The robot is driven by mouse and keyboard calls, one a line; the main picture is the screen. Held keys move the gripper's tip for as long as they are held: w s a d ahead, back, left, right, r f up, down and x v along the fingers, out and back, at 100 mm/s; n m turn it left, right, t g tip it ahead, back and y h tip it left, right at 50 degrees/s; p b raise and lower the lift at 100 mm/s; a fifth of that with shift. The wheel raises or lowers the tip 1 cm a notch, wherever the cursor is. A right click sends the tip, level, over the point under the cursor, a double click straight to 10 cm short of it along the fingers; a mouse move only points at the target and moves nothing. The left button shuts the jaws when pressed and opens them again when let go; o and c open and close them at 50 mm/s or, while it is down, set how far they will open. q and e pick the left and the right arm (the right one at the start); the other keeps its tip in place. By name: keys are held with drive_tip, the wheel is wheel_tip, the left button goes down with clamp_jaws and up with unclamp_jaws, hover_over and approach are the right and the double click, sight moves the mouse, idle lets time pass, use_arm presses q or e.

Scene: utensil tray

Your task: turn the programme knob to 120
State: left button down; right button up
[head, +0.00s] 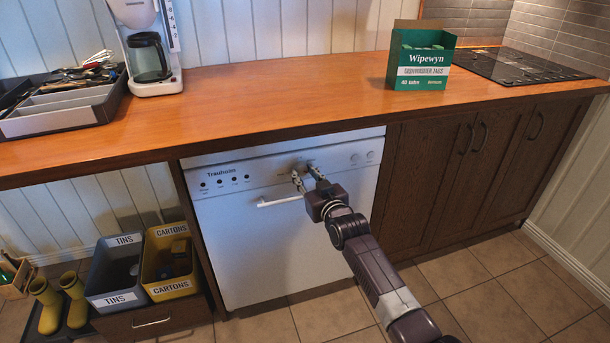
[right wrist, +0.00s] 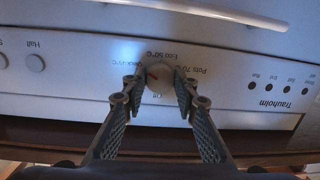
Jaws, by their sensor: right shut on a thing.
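The white dishwasher (head: 250,245) stands under the wooden counter, its door closed. My right gripper (head: 305,172) reaches its control panel from the front. In the right wrist view, where the panel appears upside down, the right gripper (right wrist: 159,82) is shut on the round programme knob (right wrist: 158,77), one finger on each side. A small red mark on the knob points to the upper left of that picture. Labels around it read "Eco 50°C", "Pots 70°C" and "Off"; another at the left is partly legible. I can read no 120. My left gripper is not in view.
The door handle (head: 280,200) lies just below the panel. A green tablet box (head: 420,62), a coffee maker (head: 150,50) and a grey utensil tray (head: 55,122) stand on the counter. Bins (head: 117,300) stand at the lower left.

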drive_tip(key=o, duration=1.2)
drive_tip(key=shift+c, duration=0.2)
drive_tip(key=shift+v, duration=0.85)
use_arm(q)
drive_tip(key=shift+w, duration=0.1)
use_arm(e)
drive_tip(key=v, duration=1)
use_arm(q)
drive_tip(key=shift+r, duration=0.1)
use_arm(e)
drive_tip(key=shift+s+d+f, duration=0.1)
drive_tip(key=shift+s+f, duration=0.05)
